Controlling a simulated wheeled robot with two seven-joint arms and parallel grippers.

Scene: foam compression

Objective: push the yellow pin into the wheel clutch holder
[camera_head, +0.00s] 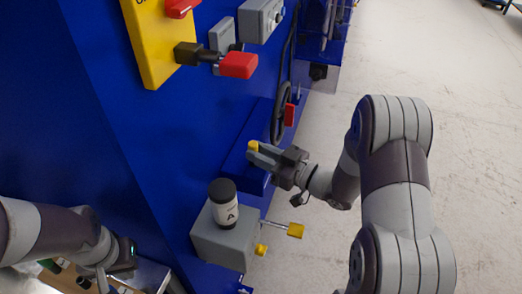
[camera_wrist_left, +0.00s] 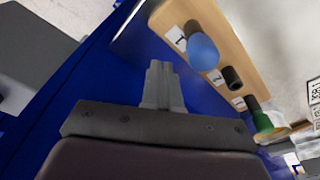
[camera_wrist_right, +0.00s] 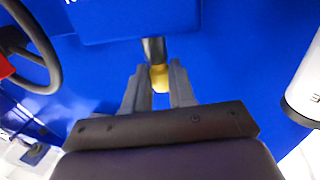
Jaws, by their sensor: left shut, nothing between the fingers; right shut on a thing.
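The yellow pin (camera_head: 253,146) shows at the tips of my right gripper (camera_head: 262,157), beside a blue box on the blue machine. In the right wrist view its yellow head (camera_wrist_right: 160,77) sits between the two fingers, and its dark metal shaft (camera_wrist_right: 154,49) points toward the blue box (camera_wrist_right: 135,18). I cannot tell how deep the shaft sits or make out the holder's opening. The right gripper is shut on the pin. My left gripper (camera_wrist_left: 160,80) is shut and empty, away from the pin at the lower left of the head view.
A handwheel with a red grip (camera_head: 289,115) is just above the right gripper. A grey box (camera_head: 222,243) below bears a black-capped white bottle (camera_head: 225,205) and yellow-ended rods (camera_head: 296,230). A wooden rack (camera_wrist_left: 215,45) with coloured knobs is near the left gripper. Open floor lies right.

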